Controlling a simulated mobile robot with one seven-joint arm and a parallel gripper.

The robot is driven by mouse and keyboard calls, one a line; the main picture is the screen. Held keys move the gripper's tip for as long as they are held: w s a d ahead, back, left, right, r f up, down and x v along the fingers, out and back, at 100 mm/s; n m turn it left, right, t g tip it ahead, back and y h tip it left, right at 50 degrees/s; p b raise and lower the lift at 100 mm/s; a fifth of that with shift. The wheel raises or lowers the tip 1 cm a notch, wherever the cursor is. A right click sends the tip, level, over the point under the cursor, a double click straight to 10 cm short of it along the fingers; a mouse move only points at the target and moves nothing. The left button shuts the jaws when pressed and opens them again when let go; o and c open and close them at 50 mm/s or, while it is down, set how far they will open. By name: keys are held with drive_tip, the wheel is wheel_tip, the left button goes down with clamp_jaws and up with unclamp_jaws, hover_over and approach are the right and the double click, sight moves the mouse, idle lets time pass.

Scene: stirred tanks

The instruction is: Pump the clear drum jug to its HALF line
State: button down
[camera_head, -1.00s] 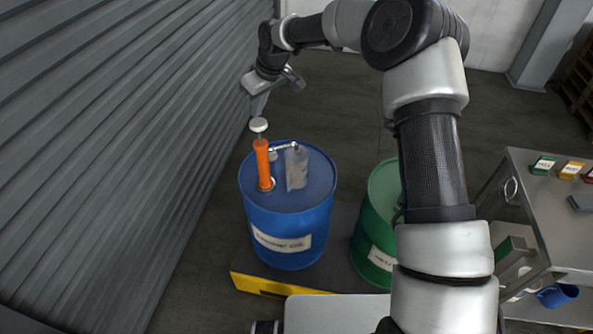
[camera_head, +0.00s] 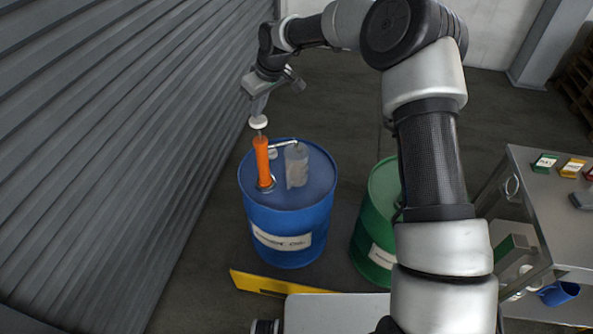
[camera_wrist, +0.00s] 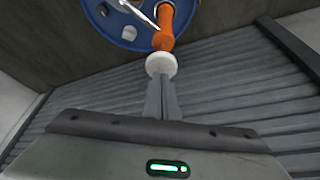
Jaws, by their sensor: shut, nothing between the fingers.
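The blue drum (camera_head: 290,225) stands with an orange pump (camera_head: 262,165) upright on its lid. The pump has a white round knob (camera_head: 258,122) on top. A clear jug (camera_head: 296,165) stands on the lid under the pump's spout; its fill level and HALF line are too small to make out. My gripper (camera_head: 258,112) is shut and empty, pointing down with its tips at the knob. In the wrist view the closed fingers (camera_wrist: 162,100) end at the white knob (camera_wrist: 161,65), touching it or very close.
A green drum (camera_head: 383,215) stands right of the blue one, partly behind my arm. A grey corrugated wall (camera_head: 110,150) runs close along the left. A metal cart (camera_head: 560,210) with small coloured boxes is at the right. A yellow-edged platform (camera_head: 262,285) lies below the drums.

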drive_tip(key=shift+f+b, duration=0.35)
drive_tip(key=shift+f, duration=0.3)
drive_tip(key=shift+r, duration=0.1)
drive_tip(key=shift+r+p, duration=0.7)
drive_tip(key=shift+r, duration=0.5)
wheel_tip(320, 180, up, 5)
drive_tip(key=p, duration=0.3)
